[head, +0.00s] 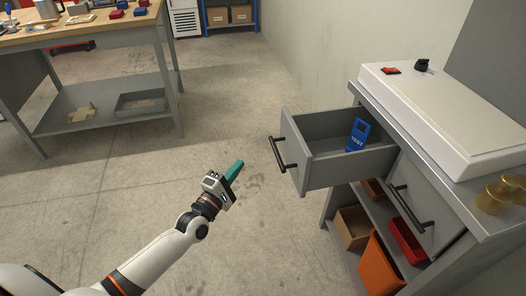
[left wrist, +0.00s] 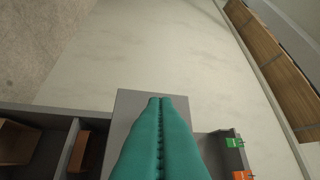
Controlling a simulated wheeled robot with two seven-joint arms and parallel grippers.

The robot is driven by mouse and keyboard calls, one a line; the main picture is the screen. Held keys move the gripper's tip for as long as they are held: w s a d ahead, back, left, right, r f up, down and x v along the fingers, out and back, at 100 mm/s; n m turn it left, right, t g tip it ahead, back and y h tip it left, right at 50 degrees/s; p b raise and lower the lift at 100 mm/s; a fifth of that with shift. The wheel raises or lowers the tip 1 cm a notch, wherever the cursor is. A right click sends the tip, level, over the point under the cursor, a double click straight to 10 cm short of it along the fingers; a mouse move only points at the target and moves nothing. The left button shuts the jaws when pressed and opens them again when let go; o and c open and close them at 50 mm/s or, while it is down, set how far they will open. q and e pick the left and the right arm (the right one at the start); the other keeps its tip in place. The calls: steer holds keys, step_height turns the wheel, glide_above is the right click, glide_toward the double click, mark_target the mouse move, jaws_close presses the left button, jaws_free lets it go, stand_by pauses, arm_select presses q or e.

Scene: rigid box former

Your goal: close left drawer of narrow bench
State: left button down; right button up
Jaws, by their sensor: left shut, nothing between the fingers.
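The narrow bench (head: 448,200) stands at the right of the head view. Its left drawer (head: 325,172) is pulled well out, with a dark bar handle (head: 278,153) on its front. A blue item marked TEST (head: 357,135) stands inside the drawer. The right drawer (head: 422,193), with a dark handle (head: 408,207), looks shut. My left gripper (head: 238,166) is left of the open drawer, apart from its handle. Its teal fingers are shut and empty; they also show in the left wrist view (left wrist: 160,140). My right gripper is in neither view.
A white slab (head: 430,110) and brass cylinders (head: 497,197) sit on the bench top. Bins, including an orange one (head: 380,268), stand on the shelf below. A wooden-topped table (head: 80,38) is at the far left. The floor (head: 215,120) between them is clear.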

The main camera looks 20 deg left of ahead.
arm_select(q)
steer(key=w+d+r, duration=0.1)
steer(key=w+d, duration=0.3)
steer(key=w, duration=0.4)
steer(key=shift+d+r, duration=0.15)
steer(key=shift+r, duration=0.2)
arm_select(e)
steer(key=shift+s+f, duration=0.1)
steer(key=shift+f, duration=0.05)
arm_select(q)
steer(key=shift+w+d, duration=0.1)
steer(key=shift+w, duration=0.05)
